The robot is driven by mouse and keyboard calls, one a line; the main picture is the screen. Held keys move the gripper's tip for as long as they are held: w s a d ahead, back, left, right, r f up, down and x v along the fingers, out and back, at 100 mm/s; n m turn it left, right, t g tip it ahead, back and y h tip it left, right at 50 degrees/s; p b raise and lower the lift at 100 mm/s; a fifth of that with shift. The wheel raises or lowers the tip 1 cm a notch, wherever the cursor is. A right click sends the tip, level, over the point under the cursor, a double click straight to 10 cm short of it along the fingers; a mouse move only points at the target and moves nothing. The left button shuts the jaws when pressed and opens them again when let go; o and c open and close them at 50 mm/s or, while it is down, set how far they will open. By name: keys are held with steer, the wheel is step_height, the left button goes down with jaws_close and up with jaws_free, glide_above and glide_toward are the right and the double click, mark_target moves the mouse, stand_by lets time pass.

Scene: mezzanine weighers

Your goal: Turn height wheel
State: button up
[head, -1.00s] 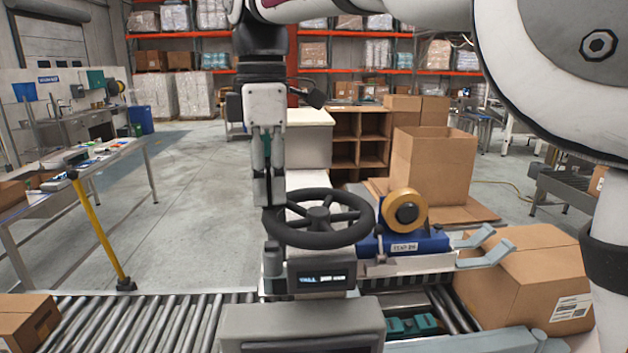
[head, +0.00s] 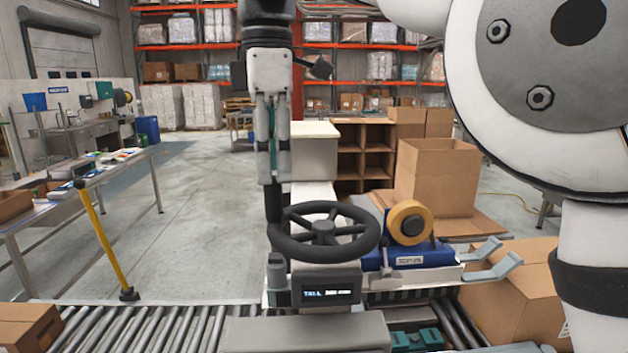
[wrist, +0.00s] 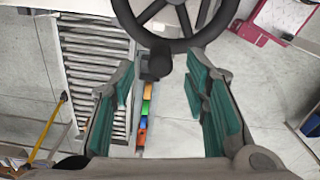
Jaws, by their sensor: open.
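The height wheel (head: 325,255) is a black spoked handwheel, lying nearly flat above a grey unit with a small lit display (head: 328,293). An upright dark handle (head: 273,203) stands at the left of its rim. My gripper (head: 268,182) is above this handle, pointing down. In the wrist view the wheel (wrist: 185,44) fills the top middle, and the handle's dark knob (wrist: 157,63) appears between the two spread green-padded fingers of my gripper (wrist: 164,85). The fingers are open and hold nothing. The exact height gap to the knob is hard to tell.
A tape dispenser (head: 410,225) with a tan roll sits right of the wheel. A roller conveyor (head: 170,325) runs below, with cardboard boxes (head: 510,290) at its sides. A yellow post (head: 103,240) stands left.

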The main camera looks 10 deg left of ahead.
steer(key=shift+r, duration=0.95)
steer(key=shift+d, duration=0.2)
steer(key=s+d+f+m+t+b, duration=0.1)
steer(key=d+f+m, duration=0.1)
steer(key=d+m, duration=0.6)
steer(key=s+d+f+m+t+b, duration=0.1)
steer(key=s+d+f+m+t, duration=0.15)
steer(key=d, duration=0.95)
steer(key=s+d+f+m+t, duration=0.1)
steer(key=s+d+f+m, duration=0.4)
steer(key=f, duration=0.3)
steer(key=s+d+f+m+t+b, duration=0.1)
steer(key=s+d+f+m, duration=0.4)
steer(key=d+f+m, duration=0.2)
steer(key=shift+f, duration=0.4)
